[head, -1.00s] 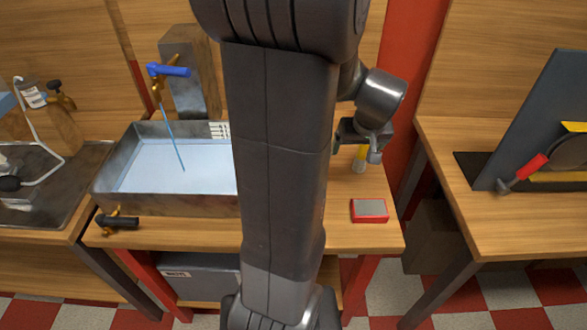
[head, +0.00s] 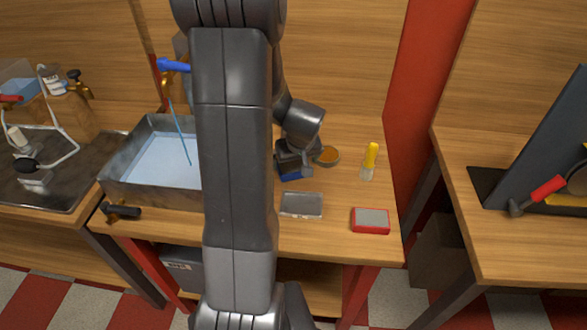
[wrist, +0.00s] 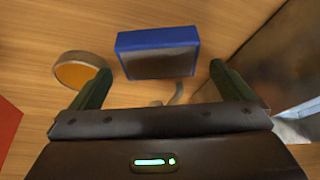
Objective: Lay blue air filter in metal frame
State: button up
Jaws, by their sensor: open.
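The blue air filter (wrist: 157,54), a block with a blue rim and a dark grey face, lies between and just beyond my open fingertips in the wrist view. My gripper (wrist: 160,76) has a finger on either side, with gaps to the filter. In the head view only a bit of the blue filter (head: 291,176) shows under my gripper (head: 288,165). The metal frame (head: 301,214), a shallow grey rectangle, lies on the bench just in front of it. Its inside looks empty.
A red-rimmed filter (head: 370,228) lies right of the frame. A round amber-topped dish (head: 327,156) and a yellow-capped bottle (head: 369,160) stand behind. A metal basin (head: 125,180) is at left. Bare bench lies between dish and bottle.

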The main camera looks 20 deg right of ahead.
aim_at(294, 169)
jog(key=shift+x, duration=1.45)
jog(key=shift+d, duration=0.1)
jog(key=c, duration=1)
